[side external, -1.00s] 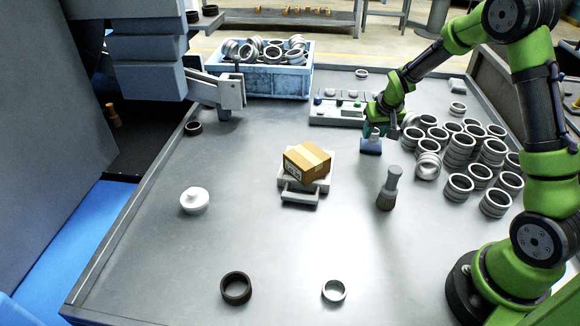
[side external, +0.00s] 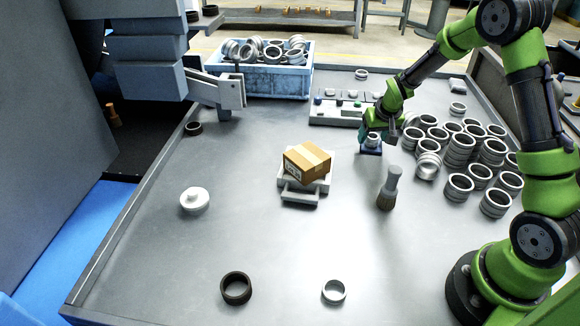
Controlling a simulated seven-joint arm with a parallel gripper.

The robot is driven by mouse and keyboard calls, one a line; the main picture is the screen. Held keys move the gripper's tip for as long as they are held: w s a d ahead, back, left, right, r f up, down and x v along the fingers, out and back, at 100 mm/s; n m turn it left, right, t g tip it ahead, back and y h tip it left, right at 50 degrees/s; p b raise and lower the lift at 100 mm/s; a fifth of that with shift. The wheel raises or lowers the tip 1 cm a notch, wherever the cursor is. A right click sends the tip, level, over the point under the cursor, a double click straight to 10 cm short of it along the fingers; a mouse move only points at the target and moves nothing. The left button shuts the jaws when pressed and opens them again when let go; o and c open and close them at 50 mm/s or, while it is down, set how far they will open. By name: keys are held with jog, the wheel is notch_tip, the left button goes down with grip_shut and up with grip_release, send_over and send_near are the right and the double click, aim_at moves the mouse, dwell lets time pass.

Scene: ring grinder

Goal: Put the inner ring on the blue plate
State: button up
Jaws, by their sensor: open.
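My gripper (side external: 371,139), at the end of the green arm, is low over the table behind the brush. It is open, though its fingers are small and partly hidden. A small dark blue plate (side external: 370,151) lies directly under it. A small silvery round shape shows between the gripper and the plate; it looks like a ring, but I cannot tell for sure. A single silver ring (side external: 334,292) lies at the front of the table, and a dark ring (side external: 236,288) lies to its left.
Several stacked silver rings (side external: 460,155) stand to the right of my gripper. A brush (side external: 388,190) stands upright in front. A cardboard box (side external: 307,160) sits on a scale. A control panel (side external: 338,110) and blue crate (side external: 265,82) are behind. The front middle has free room.

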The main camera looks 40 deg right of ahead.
jog(key=s+a+r+t+y, duration=0.1)
jog(key=s+a+r, duration=0.45)
jog(key=r, duration=0.45)
jog(key=s+a+r+t+y, duration=0.1)
jog(key=s+a+r, duration=0.45)
jog(key=r, duration=0.35)
jog(key=s+a+r+n+t+y, duration=0.1)
jog(key=s+a+r+y, duration=0.1)
jog(key=s+a, duration=0.7)
jog(key=shift+s+a+r+n, duration=0.4)
jog(key=shift+s+r, duration=0.3)
jog(key=shift+s, duration=0.3)
